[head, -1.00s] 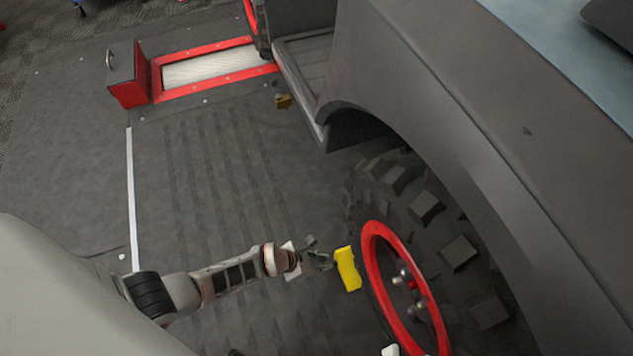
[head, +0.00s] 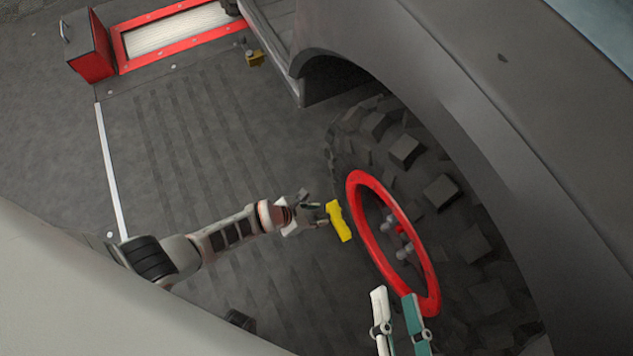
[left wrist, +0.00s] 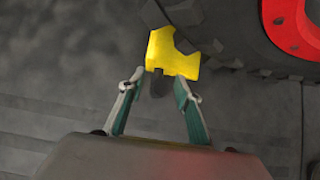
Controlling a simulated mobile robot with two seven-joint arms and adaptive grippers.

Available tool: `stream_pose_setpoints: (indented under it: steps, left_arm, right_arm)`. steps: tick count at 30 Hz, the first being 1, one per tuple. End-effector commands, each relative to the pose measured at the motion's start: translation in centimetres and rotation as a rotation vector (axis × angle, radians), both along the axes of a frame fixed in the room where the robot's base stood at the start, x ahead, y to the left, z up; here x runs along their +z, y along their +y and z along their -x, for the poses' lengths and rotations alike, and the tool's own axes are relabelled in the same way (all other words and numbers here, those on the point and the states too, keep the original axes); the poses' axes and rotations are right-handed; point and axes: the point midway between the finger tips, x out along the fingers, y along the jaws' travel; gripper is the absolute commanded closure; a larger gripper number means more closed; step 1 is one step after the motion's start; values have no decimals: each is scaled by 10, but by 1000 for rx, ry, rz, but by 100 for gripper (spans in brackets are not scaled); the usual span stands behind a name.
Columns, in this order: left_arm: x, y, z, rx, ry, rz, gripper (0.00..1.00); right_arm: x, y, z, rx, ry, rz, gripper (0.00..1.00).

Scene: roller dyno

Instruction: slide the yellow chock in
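The yellow chock (head: 339,221) is on the floor beside the front tyre (head: 405,150). In the left wrist view the chock (left wrist: 172,53) lies just ahead of my left fingertips, with its far side close to the tyre tread (left wrist: 230,40). My left gripper (head: 316,212) reaches in from the left; its fingers (left wrist: 158,80) are spread, with a dark patch between them below the chock. I cannot tell whether a fingertip touches the chock. My right gripper (head: 394,295) shows at the bottom, with its two fingers apart and nothing between them, in front of the red wheel ring (head: 365,215).
The grey vehicle body (head: 480,120) overhangs the tyre on the right. A red-framed roller (head: 180,35) and a red box (head: 90,50) are at the far left. A dull yellow block (head: 255,58) sits near the vehicle's far side.

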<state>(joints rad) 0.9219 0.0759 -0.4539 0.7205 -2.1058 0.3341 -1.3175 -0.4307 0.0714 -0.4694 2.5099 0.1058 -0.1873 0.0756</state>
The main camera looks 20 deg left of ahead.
Motion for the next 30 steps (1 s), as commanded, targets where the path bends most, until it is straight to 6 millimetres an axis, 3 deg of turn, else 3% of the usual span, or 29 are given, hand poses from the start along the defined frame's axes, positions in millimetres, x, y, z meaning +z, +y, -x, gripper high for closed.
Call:
stream_pose_setpoints:
  steps: [11,30]
  left_arm:
    - [5,7,6,-3,2,-3,66]
    - [66,36,42,-1,0,-1,66]
  right_arm:
    - [0,0,0,1,-1,2,67]
    - [0,0,0,0,0,1,67]
